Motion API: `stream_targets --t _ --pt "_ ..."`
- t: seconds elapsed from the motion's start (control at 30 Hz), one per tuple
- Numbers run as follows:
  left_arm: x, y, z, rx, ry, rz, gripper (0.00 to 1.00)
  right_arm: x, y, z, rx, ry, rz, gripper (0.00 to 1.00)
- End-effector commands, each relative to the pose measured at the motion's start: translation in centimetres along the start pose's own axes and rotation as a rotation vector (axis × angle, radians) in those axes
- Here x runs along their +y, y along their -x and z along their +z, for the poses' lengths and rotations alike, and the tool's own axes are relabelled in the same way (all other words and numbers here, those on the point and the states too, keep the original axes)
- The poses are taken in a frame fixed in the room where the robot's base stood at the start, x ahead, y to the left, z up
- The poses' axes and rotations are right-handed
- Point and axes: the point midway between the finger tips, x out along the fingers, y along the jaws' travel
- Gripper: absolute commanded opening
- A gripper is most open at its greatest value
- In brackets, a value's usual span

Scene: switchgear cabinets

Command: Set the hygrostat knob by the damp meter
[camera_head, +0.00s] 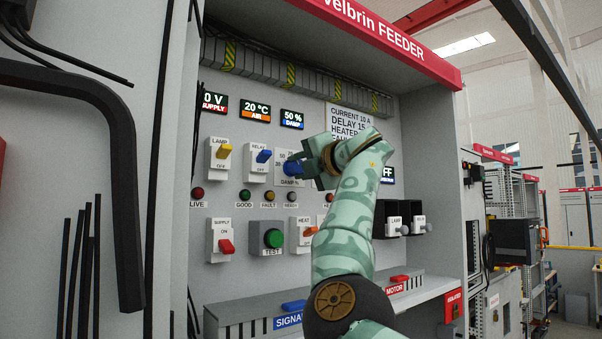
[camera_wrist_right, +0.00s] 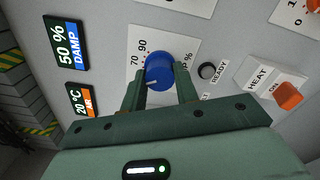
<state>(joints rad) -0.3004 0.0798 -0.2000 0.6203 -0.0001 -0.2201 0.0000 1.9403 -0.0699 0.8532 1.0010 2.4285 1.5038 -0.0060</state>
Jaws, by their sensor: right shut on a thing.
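The blue hygrostat knob (camera_head: 291,168) sits on a white scale plate marked "DAMP %" on the cabinet's back panel. It also shows in the right wrist view (camera_wrist_right: 158,72), with a pale pointer line on its face and the numbers 70 and 90 beside it. My right gripper (camera_wrist_right: 160,92) is shut on the knob, one finger on each side; in the head view the gripper (camera_head: 305,172) partly hides the plate. The damp meter (camera_head: 292,119) reads 50 %, and it also reads 50 % in the wrist view (camera_wrist_right: 67,46). My left gripper is not in view.
Left of the knob are the yellow lamp switch (camera_head: 223,151) and blue relay switch (camera_head: 263,156). Below are the red supply switch (camera_head: 226,246), green test button (camera_head: 273,238) and orange heat switch (camera_head: 310,231). A ledge (camera_head: 240,310) runs along the cabinet's bottom.

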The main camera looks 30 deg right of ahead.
Motion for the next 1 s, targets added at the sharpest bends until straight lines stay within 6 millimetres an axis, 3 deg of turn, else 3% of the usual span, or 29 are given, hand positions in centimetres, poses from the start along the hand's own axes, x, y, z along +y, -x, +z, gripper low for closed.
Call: stream_targets --t 0.5,1.0 --pt "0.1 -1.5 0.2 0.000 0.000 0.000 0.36 -0.7 -0.3 -0.3 0.011 0.401 -0.008 0.07" --pt "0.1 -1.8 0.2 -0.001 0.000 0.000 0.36 -0.6 -0.3 -0.3 0.012 0.526 -0.007 0.07"
